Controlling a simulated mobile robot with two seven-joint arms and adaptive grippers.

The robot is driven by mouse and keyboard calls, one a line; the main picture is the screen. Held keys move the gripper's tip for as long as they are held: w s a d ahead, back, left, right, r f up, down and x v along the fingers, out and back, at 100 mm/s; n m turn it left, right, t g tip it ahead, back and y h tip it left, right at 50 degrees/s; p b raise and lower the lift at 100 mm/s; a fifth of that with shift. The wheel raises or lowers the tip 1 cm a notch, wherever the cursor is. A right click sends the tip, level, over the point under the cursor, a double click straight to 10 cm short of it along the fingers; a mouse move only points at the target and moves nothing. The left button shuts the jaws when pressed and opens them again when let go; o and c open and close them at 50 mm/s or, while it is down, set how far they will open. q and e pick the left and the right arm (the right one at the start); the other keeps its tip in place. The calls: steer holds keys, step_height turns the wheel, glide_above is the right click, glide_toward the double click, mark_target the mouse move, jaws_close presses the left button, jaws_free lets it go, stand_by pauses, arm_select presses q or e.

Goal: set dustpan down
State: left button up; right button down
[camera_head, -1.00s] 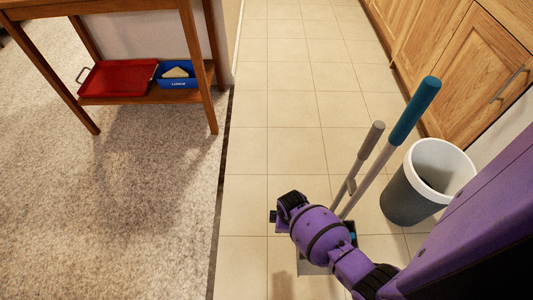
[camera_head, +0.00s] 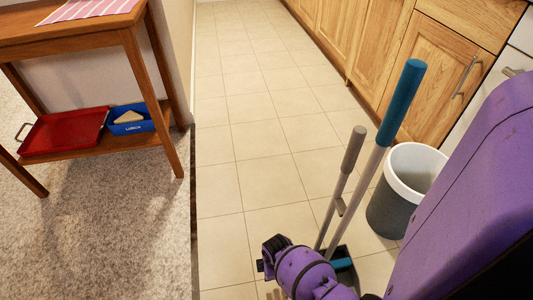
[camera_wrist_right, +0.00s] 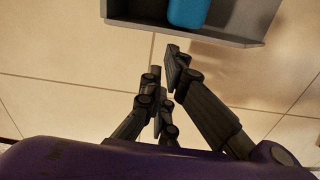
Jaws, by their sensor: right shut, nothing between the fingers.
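The dustpan has a tall grey handle (camera_head: 345,170) that stands nearly upright in the head view, with its pan low and partly hidden by my right arm. A long brush with a teal grip (camera_head: 402,100) and grey shaft leans beside it. In the right wrist view, the grey pan (camera_wrist_right: 235,30) is at the top, with the teal brush head (camera_wrist_right: 188,12) in it. My right gripper (camera_wrist_right: 162,66) is shut and empty, just short of the pan's edge and apart from it. My left gripper is not in view.
A grey bin with a white rim (camera_head: 405,195) stands right of the handles, by wooden cabinets (camera_head: 425,70). At left, a wooden table (camera_head: 135,70) holds a red tray (camera_head: 65,132) and a blue box (camera_head: 130,122) on its shelf. The tiled floor (camera_head: 245,130) between is clear.

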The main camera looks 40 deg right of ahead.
steer(key=shift+s+d, duration=0.25)
steer(key=shift+d, duration=0.1)
steer(key=s+d, duration=0.1)
steer(key=d, duration=0.1)
steer(key=s+d+p, duration=0.1)
steer(key=s+d, duration=0.1)
steer(key=d, duration=0.1)
steer(key=shift+s+d+p, duration=0.3)
steer(key=shift+s+d, duration=0.05)
steer(key=shift+s, duration=0.05)
steer(key=shift+s+d, duration=0.25)
steer(key=shift+d, duration=0.05)
